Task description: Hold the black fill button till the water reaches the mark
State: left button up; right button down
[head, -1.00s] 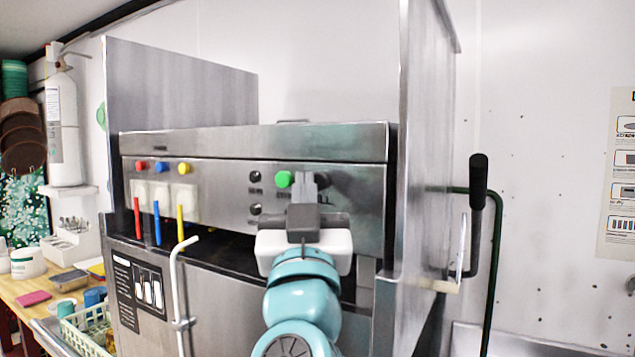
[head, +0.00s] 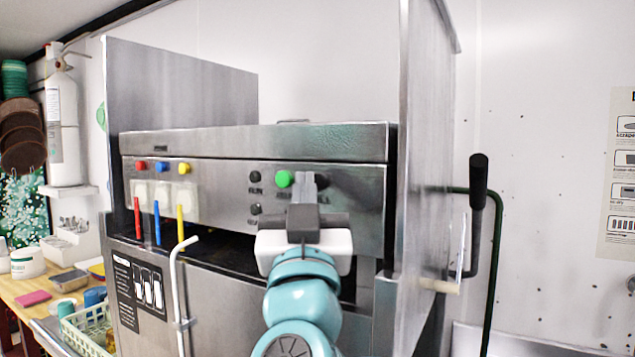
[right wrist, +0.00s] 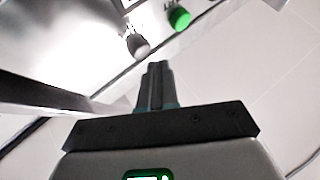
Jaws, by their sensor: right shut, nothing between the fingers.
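The black fill button (head: 322,181) is on the steel front panel, just right of the green button (head: 284,179), partly covered by my right fingers. Its label is partly hidden, with the end of "FILL" showing. My right gripper (head: 308,178) is shut and empty, its fingertips in front of the panel close beside the button. In the right wrist view the dark button (right wrist: 139,46) lies just beyond the fingertips (right wrist: 155,66); I cannot tell whether they touch. The water and the mark are not visible. My left gripper is not in view.
Two small black knobs (head: 256,177) sit left of the green button. Red, blue and yellow levers (head: 157,222) and a white bent pipe (head: 176,280) stand farther left. A steel side wall (head: 425,150) and a black-handled lever (head: 478,185) are on the right.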

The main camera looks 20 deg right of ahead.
jog(key=shift+w+d, duration=0.1)
jog(key=shift+w+d, duration=0.2)
jog(key=shift+d, duration=0.05)
dwell(0.3)
jog(key=shift+w+d, duration=0.25)
jog(key=shift+d, duration=0.1)
dwell(3.1)
jog(key=shift+a, duration=0.1)
dwell(0.6)
jog(key=shift+s+a, duration=0.55)
jog(key=shift+a, duration=0.05)
jog(key=shift+s+a+b, duration=0.15)
jog(key=shift+s+a, duration=0.6)
jog(key=shift+a, duration=0.25)
jog(key=shift+s+a+b, duration=0.15)
jog(key=shift+s+a, duration=0.6)
jog(key=shift+a, duration=0.2)
jog(key=shift+f, duration=0.1)
